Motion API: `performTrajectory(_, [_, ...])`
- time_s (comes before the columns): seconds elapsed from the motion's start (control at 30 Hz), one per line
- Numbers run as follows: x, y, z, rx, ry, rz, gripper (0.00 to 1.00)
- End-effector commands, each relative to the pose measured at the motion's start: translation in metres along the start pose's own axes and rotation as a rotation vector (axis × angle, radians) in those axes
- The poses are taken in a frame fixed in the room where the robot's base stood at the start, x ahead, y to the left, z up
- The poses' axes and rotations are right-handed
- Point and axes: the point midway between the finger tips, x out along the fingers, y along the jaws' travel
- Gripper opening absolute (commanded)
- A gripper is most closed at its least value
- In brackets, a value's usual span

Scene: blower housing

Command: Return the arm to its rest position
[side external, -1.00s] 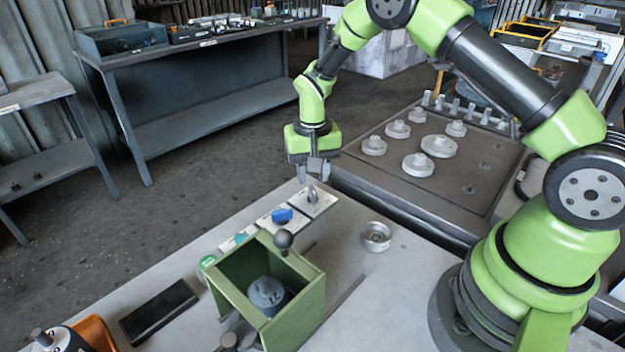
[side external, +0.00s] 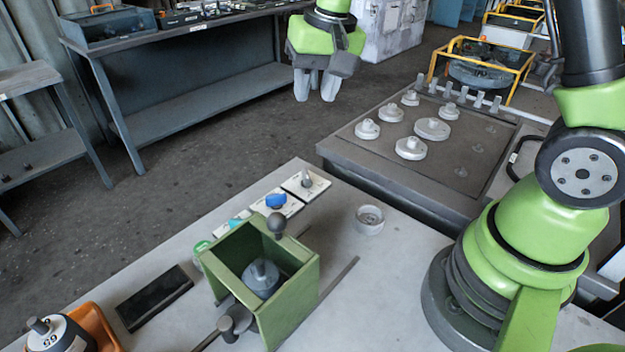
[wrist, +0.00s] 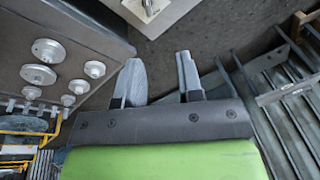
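My gripper (side external: 315,86) hangs in the air at the upper middle of the side external view, high above the floor beyond the work table (side external: 385,245). In the wrist view my gripper (wrist: 160,78) shows two grey fingers apart with nothing between them. The green box-like housing (side external: 300,318) stands on the table with a grey part (side external: 262,278) inside it. My gripper is well clear of the housing and the table.
A dark bench (side external: 345,150) with several round metal parts stands at right, with yellow-framed bins (side external: 485,65) behind it. A metal ring (side external: 369,219), small plates and a dark flat block (side external: 153,297) lie on the table. An orange tray (side external: 100,328) is at front left.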

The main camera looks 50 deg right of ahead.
Motion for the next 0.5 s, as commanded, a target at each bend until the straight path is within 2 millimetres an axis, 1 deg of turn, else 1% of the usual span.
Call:
performTrajectory(0.03, [-0.022,0.0,0.009,-0.011,0.03,-0.026,0.34])
performTrajectory(0.1, [-0.046,0.003,0.024,-0.029,0.064,-0.058,0.34])
performTrajectory(0.2, [-0.076,0.008,0.048,-0.054,0.112,-0.104,0.34])
performTrajectory(0.27, [-0.091,0.013,0.063,-0.069,0.141,-0.132,0.34])
performTrajectory(0.3, [-0.1,0.016,0.074,-0.081,0.161,-0.151,0.34])
performTrajectory(0.4, [-0.117,0.025,0.101,-0.108,0.209,-0.197,0.34])
performTrajectory(0.5, [-0.126,0.035,0.126,-0.133,0.252,-0.236,0.34])
